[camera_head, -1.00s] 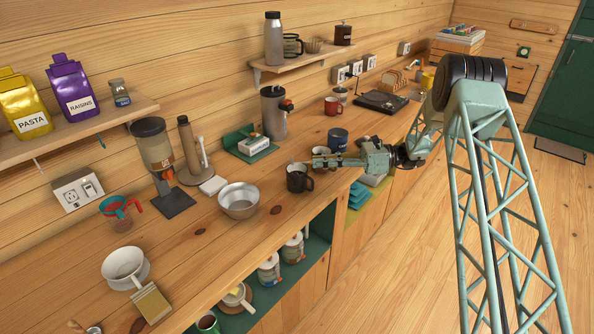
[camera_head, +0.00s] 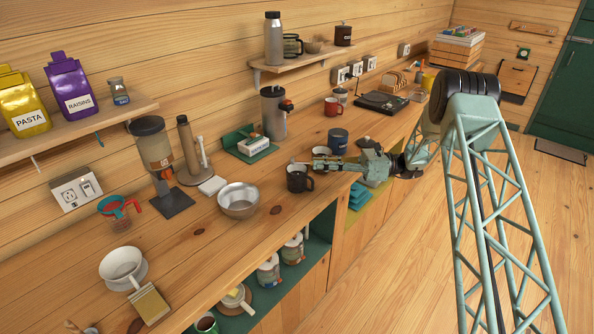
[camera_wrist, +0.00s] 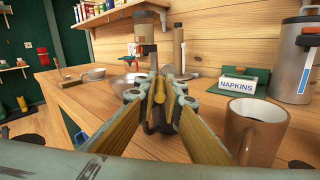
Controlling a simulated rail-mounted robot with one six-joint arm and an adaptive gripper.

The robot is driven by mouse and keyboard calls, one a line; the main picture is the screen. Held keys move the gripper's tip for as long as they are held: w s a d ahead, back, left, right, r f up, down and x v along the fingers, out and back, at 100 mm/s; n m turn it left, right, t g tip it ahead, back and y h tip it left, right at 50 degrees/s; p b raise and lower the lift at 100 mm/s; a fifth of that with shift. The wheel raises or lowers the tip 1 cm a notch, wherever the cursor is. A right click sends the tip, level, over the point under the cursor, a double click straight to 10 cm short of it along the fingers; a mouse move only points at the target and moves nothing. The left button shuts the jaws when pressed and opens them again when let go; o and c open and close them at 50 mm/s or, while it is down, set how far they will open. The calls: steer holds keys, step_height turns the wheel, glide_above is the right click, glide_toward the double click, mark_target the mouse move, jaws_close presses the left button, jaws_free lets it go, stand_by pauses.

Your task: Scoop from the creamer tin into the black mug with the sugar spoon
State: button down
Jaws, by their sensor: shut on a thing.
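The black mug (camera_head: 297,181) stands upright on the wooden counter in the head view. My gripper (camera_head: 318,163) is just above and beside it, pointing left. In the wrist view my gripper (camera_wrist: 158,98) is shut on a thin handle (camera_wrist: 159,90), apparently the sugar spoon's. The spoon's bowl and whatever it holds cannot be made out. A dark blue tin (camera_head: 338,139) stands behind the gripper, possibly the creamer tin; its label is unreadable.
A metal bowl (camera_head: 239,201) stands left of the black mug. A napkin holder (camera_head: 251,147) and steel flask (camera_head: 273,112) stand at the wall behind. A red mug (camera_head: 333,106) is farther back. The counter's front edge runs close below the gripper.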

steer(key=shift+f+y+b, duration=1.3)
steer(key=shift+y+b, duration=0.1)
steer(key=shift+b, duration=0.25)
stand_by(0.6)
steer(key=shift+r, duration=0.2)
steer(key=shift+d+r+h+p, duration=0.15)
steer(key=shift+r+h+p, duration=0.75)
steer(key=shift+p, duration=0.35)
steer(key=shift+r+h+p, duration=0.6)
steer(key=shift+h+p, duration=0.1)
steer(key=shift+p, duration=0.15)
steer(key=shift+f, duration=0.25)
steer(key=shift+a+r, duration=0.2)
steer(key=shift+r, duration=0.05)
